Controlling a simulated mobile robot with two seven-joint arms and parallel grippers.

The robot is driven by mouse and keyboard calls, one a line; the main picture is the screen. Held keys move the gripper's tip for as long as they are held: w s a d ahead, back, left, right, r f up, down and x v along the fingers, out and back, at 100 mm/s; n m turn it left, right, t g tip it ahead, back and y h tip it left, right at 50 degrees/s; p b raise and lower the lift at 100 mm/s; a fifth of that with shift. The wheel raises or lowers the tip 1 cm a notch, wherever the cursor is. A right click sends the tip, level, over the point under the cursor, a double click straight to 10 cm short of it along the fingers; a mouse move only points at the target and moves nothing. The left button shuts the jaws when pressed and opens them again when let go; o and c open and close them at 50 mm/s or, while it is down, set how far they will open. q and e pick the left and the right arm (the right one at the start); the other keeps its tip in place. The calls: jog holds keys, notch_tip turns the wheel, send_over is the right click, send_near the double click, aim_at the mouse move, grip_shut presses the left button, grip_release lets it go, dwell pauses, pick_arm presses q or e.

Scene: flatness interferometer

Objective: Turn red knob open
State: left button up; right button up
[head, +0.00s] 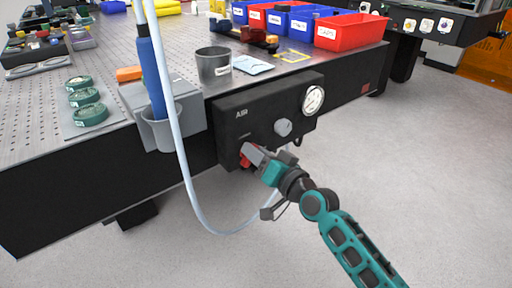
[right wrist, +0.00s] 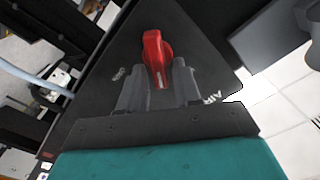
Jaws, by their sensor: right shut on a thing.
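The red knob (head: 245,160) sits at the lower left of the black AIR panel (head: 232,128) on the table's front side. In the head view my right gripper covers much of it. In the right wrist view the red knob (right wrist: 155,50) stands out from the panel, with its lower end between the two grey fingers. My right gripper (head: 252,154) is shut on the red knob; it also shows in the right wrist view (right wrist: 159,76). My left gripper is not in view.
A round gauge (head: 313,100) and a grey knob (head: 283,127) are on the same panel, right of the red knob. A pale hose (head: 188,185) hangs in a loop left of and below the panel. The floor (head: 430,180) in front is clear.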

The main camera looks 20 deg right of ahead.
jog(key=shift+w+d+f+m+p, duration=0.1)
jog(key=shift+f+m+p, duration=0.1)
jog(key=shift+m, duration=1.55)
jog(key=shift+s+d+f+m+p, duration=0.1)
jog(key=shift+d+f+m+p, duration=0.1)
jog(key=shift+m, duration=1.6)
jog(key=shift+w+d+f+m+p, duration=0.1)
jog(key=shift+f+m+p, duration=0.1)
jog(key=shift+m, duration=1.55)
jog(key=shift+a, duration=0.1)
jog(key=o, duration=0.8)
jog(key=shift+c, duration=0.2)
